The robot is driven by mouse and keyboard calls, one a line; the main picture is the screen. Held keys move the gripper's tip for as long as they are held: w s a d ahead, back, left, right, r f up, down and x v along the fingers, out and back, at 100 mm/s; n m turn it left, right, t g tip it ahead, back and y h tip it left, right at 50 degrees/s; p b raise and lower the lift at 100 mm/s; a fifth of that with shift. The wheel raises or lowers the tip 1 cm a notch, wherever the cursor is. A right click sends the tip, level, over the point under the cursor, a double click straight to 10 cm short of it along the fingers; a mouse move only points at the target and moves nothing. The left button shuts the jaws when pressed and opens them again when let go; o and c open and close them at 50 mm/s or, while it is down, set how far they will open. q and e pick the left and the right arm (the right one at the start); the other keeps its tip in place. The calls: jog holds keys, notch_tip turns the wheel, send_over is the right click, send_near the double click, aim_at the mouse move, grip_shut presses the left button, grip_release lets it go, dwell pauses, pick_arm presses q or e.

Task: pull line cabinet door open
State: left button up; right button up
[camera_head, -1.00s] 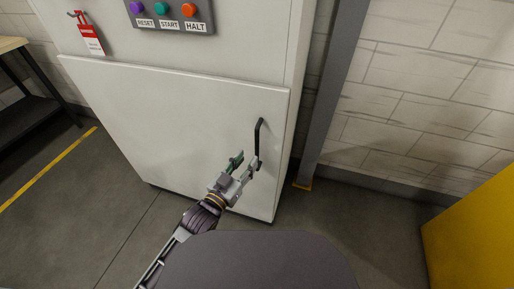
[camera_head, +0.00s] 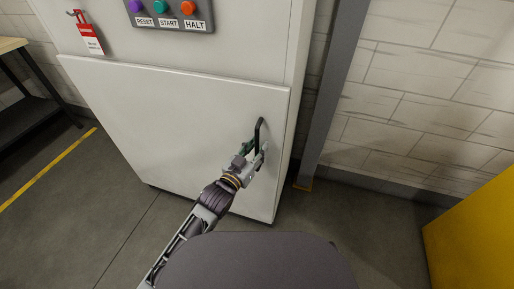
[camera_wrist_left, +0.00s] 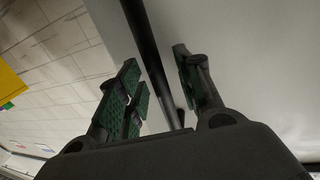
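The line cabinet door (camera_head: 170,125) is a pale grey panel on the lower part of the cabinet and looks shut. Its black bar handle (camera_head: 260,130) stands upright near the door's right edge. My left gripper (camera_head: 256,152) is at the lower part of the handle. In the left wrist view the handle (camera_wrist_left: 148,50) runs between the two green-padded fingers of the gripper (camera_wrist_left: 160,90), which are apart with gaps beside the bar. Contact with the bar is not visible. My right gripper is out of view.
A control panel (camera_head: 172,14) with RESET, START and HALT buttons sits above the door. A red tag (camera_head: 88,34) hangs at upper left. A grey post (camera_head: 330,95) stands right of the cabinet, and a yellow object (camera_head: 470,235) is at lower right. The floor in front is clear.

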pick_arm(q)
jog(key=shift+w+d, duration=0.1)
jog(key=shift+w, duration=0.1)
grip_shut()
dwell(0.3)
